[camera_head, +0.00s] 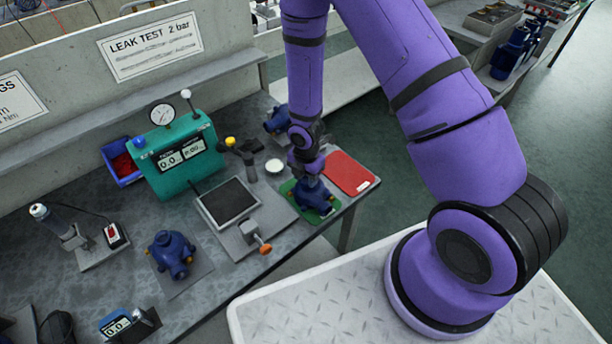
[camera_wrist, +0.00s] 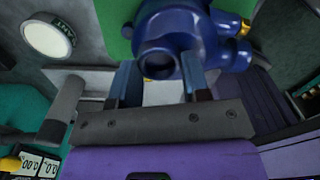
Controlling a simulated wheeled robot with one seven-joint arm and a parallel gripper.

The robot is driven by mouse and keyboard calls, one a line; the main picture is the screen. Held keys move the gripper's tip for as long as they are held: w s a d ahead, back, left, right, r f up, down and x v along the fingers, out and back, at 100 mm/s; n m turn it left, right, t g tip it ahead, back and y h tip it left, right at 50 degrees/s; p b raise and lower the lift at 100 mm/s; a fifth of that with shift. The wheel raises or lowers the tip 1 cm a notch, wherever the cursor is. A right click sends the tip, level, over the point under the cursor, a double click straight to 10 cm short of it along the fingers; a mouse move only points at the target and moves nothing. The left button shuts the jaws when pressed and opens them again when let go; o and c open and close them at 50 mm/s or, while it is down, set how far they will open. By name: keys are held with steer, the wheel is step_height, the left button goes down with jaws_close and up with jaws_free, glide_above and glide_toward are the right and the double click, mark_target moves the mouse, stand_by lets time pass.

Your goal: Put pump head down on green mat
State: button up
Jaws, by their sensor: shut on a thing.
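The blue pump head (camera_head: 312,194) is at the green mat (camera_head: 289,189) near the right end of the bench. In the wrist view the pump head (camera_wrist: 180,38) sits between the two fingers of my gripper (camera_wrist: 158,85), with its round port facing the camera. My gripper (camera_head: 308,172) is shut on the pump head from above. The green mat (camera_wrist: 113,30) shows behind the pump head in the wrist view. I cannot tell whether the pump head's underside touches the mat, since the body hides it.
A red mat (camera_head: 348,172) lies right beside the green one. Left are a clamp fixture with a dark plate (camera_head: 230,201), a teal leak tester (camera_head: 178,155) and another blue pump head (camera_head: 171,254) on a grey mat. One more blue pump head (camera_head: 276,121) stands behind my gripper.

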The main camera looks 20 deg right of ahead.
steer(key=shift+f, duration=0.2)
stand_by(0.4)
steer(key=o, duration=1.6)
steer(key=shift+o, duration=0.2)
step_height(320, 180, up, 9)
stand_by(0.4)
stand_by(0.4)
